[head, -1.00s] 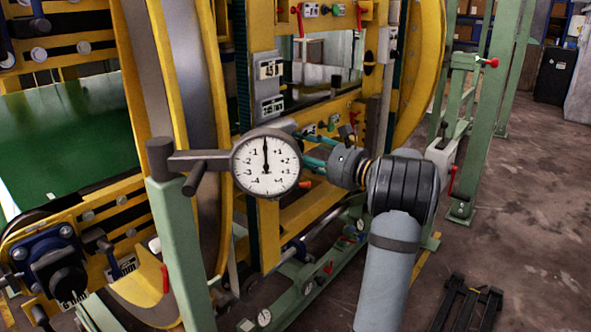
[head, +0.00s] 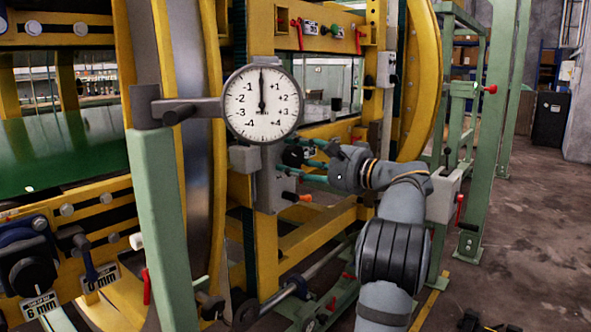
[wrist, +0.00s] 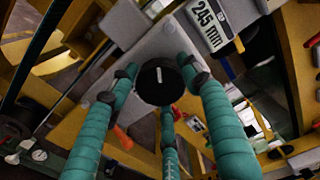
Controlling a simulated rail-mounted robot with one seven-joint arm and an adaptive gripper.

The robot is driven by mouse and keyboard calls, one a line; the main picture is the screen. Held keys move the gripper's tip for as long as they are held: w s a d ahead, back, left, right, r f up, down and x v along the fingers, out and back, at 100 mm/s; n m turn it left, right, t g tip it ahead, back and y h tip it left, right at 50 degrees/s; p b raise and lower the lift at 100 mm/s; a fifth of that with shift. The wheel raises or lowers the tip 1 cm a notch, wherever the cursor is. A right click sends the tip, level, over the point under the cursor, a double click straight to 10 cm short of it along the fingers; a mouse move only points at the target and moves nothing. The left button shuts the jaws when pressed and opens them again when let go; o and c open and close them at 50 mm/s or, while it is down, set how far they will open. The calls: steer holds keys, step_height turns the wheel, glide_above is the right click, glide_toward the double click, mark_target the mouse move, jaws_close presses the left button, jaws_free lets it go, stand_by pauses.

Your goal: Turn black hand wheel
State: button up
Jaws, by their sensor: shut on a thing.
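The black hand wheel (wrist: 160,84) is a round black knob with a white mark on its face. It is on a grey box in the middle of the wrist view. My gripper (wrist: 158,88) has its teal fingers around the wheel, one on each side and one below, and is shut on it.
A round dial gauge (head: 262,104) on a green post (head: 168,220) stands left of my gripper, its needle straight up. An orange-tipped lever (head: 303,197) is just below the fingers. A grey box (head: 443,192) is to the right of my arm. The floor at right is mostly clear.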

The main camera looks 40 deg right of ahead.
steer(key=shift+a+r+n+b, duration=0.1)
steer(key=shift+a+n+b, duration=0.05)
steer(key=shift+n+b, duration=0.2)
stand_by(0.3)
steer(key=o, duration=1.2)
steer(key=shift+c, duration=0.2)
steer(key=shift+s, duration=0.1)
steer(key=v, duration=1.1)
steer(key=shift+s, duration=0.4)
steer(key=shift+w, duration=0.1)
steer(key=x, duration=1.2)
steer(key=shift+d+p, duration=0.2)
steer(key=shift+p, duration=0.2)
